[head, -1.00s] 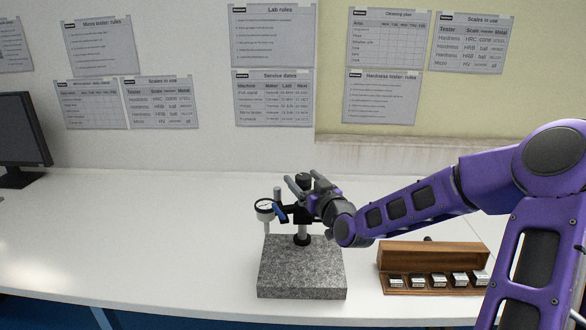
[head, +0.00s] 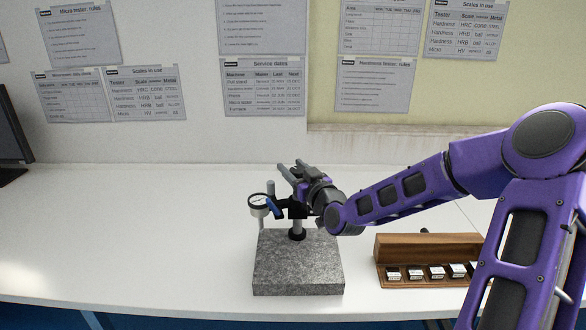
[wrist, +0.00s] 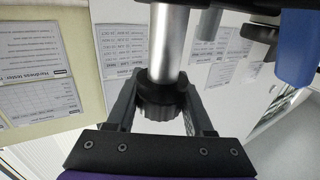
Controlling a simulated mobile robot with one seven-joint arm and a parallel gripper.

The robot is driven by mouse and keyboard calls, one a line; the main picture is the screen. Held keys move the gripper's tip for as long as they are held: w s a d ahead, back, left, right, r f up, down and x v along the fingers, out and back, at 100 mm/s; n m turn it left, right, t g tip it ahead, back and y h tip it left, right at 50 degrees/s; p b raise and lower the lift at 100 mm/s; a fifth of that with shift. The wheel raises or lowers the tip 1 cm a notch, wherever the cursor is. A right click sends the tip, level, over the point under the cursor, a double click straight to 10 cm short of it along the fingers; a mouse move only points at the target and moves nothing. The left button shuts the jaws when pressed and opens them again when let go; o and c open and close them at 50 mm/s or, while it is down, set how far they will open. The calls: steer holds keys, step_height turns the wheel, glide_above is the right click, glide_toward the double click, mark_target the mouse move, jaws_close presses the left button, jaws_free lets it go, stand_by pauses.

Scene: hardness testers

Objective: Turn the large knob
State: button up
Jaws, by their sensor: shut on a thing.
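A dial gauge stand has a grey granite base (head: 298,270), an upright metal post and a round white dial (head: 258,201) at its left. The large black knob (wrist: 160,100) has a ribbed edge and sits at the end of the shiny metal post (wrist: 168,45) in the wrist view. My gripper (head: 293,168) is at the top of the post, with its fingers pointing left and away. In the wrist view, my gripper (wrist: 162,103) is shut on the knob, with one finger on each side. In the head view the knob is mostly hidden by my gripper.
A blue lever (head: 274,208) sticks out beside the dial, close below my gripper. An open wooden box (head: 425,248) with several small metal blocks stands right of the base. A monitor (head: 12,140) is at the far left. The white bench between is clear.

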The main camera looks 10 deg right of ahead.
jaws_close()
stand_by(1.5)
steer(key=o, duration=0.7)
jaws_free()
steer(key=shift+s, duration=0.1)
